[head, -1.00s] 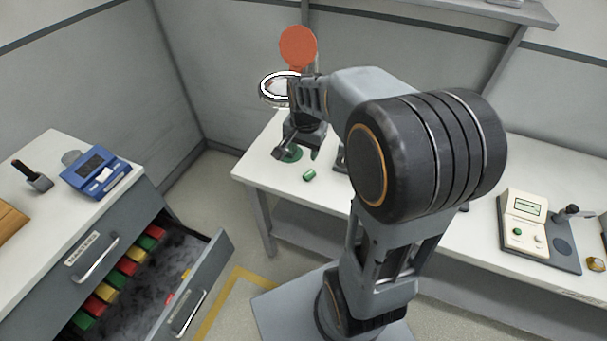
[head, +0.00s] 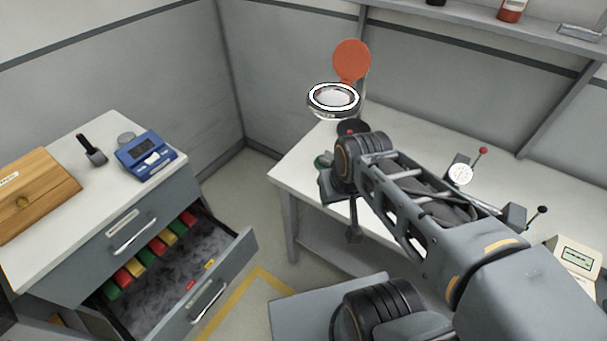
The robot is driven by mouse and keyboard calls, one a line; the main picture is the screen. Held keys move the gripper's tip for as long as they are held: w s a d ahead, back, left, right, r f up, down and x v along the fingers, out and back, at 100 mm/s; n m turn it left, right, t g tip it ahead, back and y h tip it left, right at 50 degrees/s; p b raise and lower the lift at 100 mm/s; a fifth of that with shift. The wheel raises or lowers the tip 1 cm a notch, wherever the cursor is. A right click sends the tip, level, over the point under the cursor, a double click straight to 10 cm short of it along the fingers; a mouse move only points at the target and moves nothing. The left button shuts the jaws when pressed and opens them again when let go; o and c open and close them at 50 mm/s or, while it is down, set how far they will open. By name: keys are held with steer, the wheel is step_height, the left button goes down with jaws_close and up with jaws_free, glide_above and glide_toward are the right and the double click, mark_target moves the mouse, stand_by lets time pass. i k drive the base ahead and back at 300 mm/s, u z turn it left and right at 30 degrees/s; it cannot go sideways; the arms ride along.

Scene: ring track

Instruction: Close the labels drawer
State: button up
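An open drawer (head: 235,258) sticks out of the grey cabinet (head: 60,273) at the lower left. A row of red, green and yellow blocks lies along its back, with small pieces near its front. Its front has a metal handle (head: 208,301); any label on it is not readable. A shut drawer (head: 155,220) with a handle and a pale label plate is above it. My gripper (head: 352,236) hangs at the end of my arm, in front of the white table's left end and apart from the drawer. Its fingers are small and dark, so their opening is unclear.
On the cabinet stand a wooden box (head: 40,187), a black-handled tool (head: 91,150) and a blue device (head: 150,156). The white table (head: 300,182) has a ring magnifier (head: 334,99) above it. Floor with a yellow line (head: 245,290) lies between cabinet and table.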

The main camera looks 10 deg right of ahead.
mark_target(147, 298)
steer(key=u, duration=1.15)
steer(key=k, duration=0.3)
steer(key=u, duration=0.85)
